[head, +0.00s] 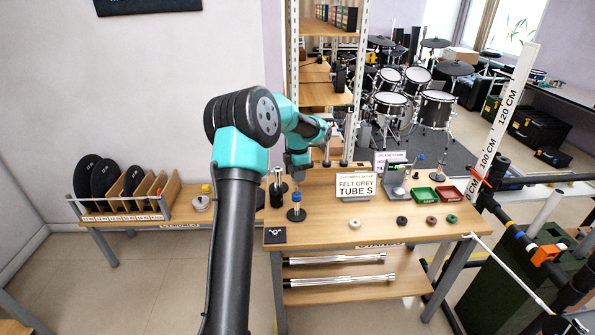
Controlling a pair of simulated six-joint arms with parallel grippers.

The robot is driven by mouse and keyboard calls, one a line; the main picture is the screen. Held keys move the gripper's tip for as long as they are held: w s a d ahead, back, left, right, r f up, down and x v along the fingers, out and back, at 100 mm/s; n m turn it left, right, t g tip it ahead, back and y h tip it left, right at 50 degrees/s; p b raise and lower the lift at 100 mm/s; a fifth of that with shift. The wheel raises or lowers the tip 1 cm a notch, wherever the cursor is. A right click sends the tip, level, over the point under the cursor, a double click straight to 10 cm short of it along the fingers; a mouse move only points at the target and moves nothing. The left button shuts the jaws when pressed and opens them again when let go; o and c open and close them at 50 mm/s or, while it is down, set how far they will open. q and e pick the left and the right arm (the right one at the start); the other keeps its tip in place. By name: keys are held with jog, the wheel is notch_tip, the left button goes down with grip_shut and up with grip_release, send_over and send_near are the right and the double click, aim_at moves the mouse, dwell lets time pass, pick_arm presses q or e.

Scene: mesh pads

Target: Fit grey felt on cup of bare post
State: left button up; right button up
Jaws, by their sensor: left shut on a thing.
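My left gripper (298,178) points down over the left part of the table. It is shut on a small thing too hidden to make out. Just below it, a short post with a blue part (297,196) stands upright on a round black base (296,214). I cannot tell whether the gripper touches this post. A black post (276,192) stands to its left. Small round pieces lie along the front: cream (355,224), dark (402,221), brown (432,222) and green (452,218). My right gripper is out of view.
Green (425,196) and red (450,194) trays sit at the right, beside a grey stand (395,182). A black square pad (274,235) lies at the front left corner. Taller posts (327,150) stand behind. The table (320,232) is clear between pad and cream piece.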

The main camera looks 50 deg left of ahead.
pick_arm(q)
jog(key=shift+f, duration=3.05)
jog(key=o, duration=1)
jog(key=shift+c, duration=0.2)
jog(key=shift+r, duration=0.15)
notch_tip(320, 180, up, 17)
